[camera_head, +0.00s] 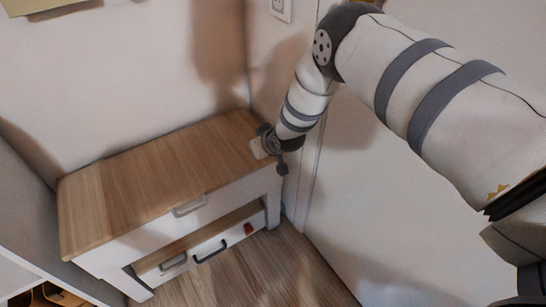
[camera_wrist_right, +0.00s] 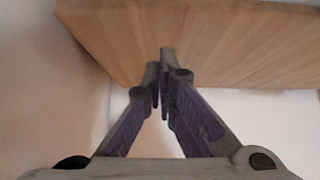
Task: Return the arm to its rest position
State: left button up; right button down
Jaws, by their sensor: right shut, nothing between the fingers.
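My right arm (camera_head: 440,95) reaches in from the upper right. Its gripper (camera_head: 281,168) hangs beside the right end of a low cabinet with a wooden top (camera_head: 155,180). In the wrist view, the fingers of this gripper (camera_wrist_right: 160,88) meet at their tips and hold nothing. The edge of a wooden board (camera_wrist_right: 220,45) shows beyond the fingertips there. Whether the gripper touches the cabinet cannot be told. My left gripper is out of view.
The cabinet's upper drawer has a grey handle (camera_head: 188,206). Below, a dark handle (camera_head: 209,251), a lighter handle (camera_head: 174,262) and a small red item (camera_head: 248,228) show. A white wall panel (camera_head: 400,220) stands close on the right. Wooden floor (camera_head: 240,280) lies in front.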

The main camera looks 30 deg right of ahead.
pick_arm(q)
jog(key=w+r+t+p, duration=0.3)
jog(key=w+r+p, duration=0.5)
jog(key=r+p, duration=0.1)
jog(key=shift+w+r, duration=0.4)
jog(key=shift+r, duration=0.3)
pick_arm(e)
jog(key=s+a+r+g, duration=0.2)
jog(key=s+g, duration=0.1)
jog(key=s, duration=1.5)
jog(key=s+a+r+g, duration=0.2)
jog(key=s+g, duration=0.2)
jog(key=s, duration=1.4)
jog(key=s+a+r+g, duration=0.2)
jog(key=s+g, duration=0.2)
jog(key=s, duration=1.5)
jog(key=shift+a+r, duration=0.15)
jog(key=shift+a, duration=0.05)
